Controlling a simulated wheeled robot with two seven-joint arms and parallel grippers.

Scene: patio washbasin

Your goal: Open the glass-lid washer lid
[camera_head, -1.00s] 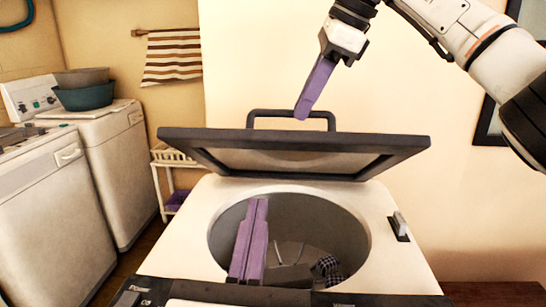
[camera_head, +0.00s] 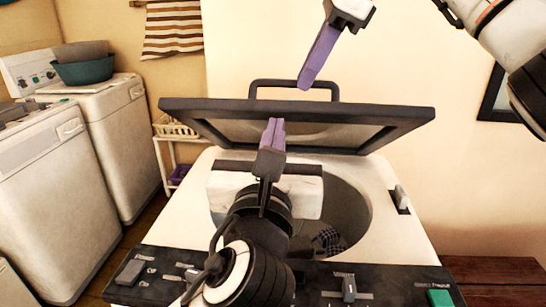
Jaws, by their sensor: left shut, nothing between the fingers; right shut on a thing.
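The washer's dark-framed glass lid (camera_head: 410,113) stands raised and tilted above the round tub opening (camera_head: 350,212). Its dark loop handle (camera_head: 337,92) rises from the far upper edge. My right gripper (camera_head: 303,84) comes down from the top and is shut on the handle's top bar. My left gripper (camera_head: 274,124) is shut and empty. Its purple fingers point up in front of the lid's underside; I cannot tell whether they touch it. My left wrist hides the left part of the tub and the middle of the control panel (camera_head: 390,290).
Checkered cloth (camera_head: 328,240) lies in the tub. At left stand white machines (camera_head: 110,150) with a teal basin (camera_head: 83,71) on one, and a small white shelf (camera_head: 172,128). A striped towel (camera_head: 172,30) hangs behind.

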